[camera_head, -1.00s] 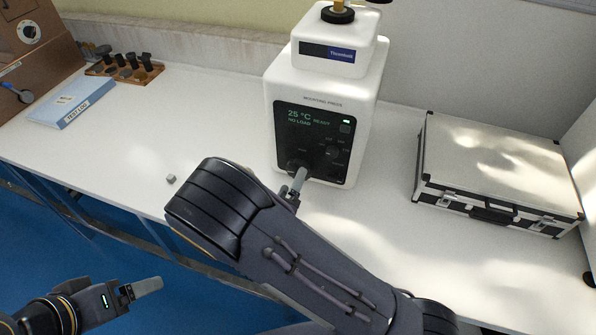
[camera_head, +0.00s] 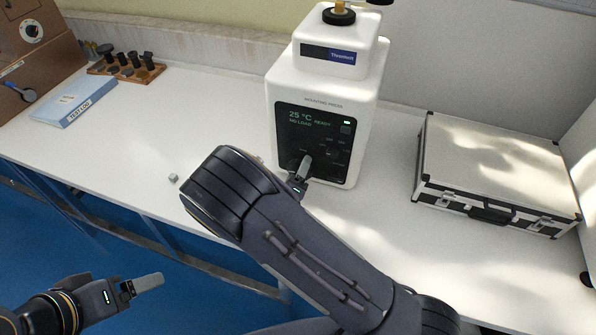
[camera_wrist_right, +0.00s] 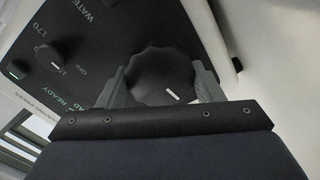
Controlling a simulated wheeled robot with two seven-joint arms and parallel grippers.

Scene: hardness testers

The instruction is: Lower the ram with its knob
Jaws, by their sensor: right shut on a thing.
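The white mounting press (camera_head: 362,110) stands on the bench in the head view. Its dark front panel (camera_head: 284,135) reads 25 °C, NO LOAD, READY. My right gripper (camera_head: 302,165) is at the lower left of this panel. In the right wrist view, my right gripper (camera_wrist_right: 162,88) is shut on a black scalloped knob (camera_wrist_right: 158,70) with a white mark, one finger on each side. The knob's own label is not readable. A smaller knob (camera_wrist_right: 48,58) sits apart on the left there. My left gripper (camera_head: 148,283) is empty at the lower left, away from the bench; its finger gap is unclear.
A silver case (camera_head: 490,165) lies on the bench at right. A small grey cube (camera_head: 173,178) lies near the front edge. A blue test log (camera_head: 80,102) and a wooden rack (camera_head: 112,71) are at left. The bench between log and press is mostly clear.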

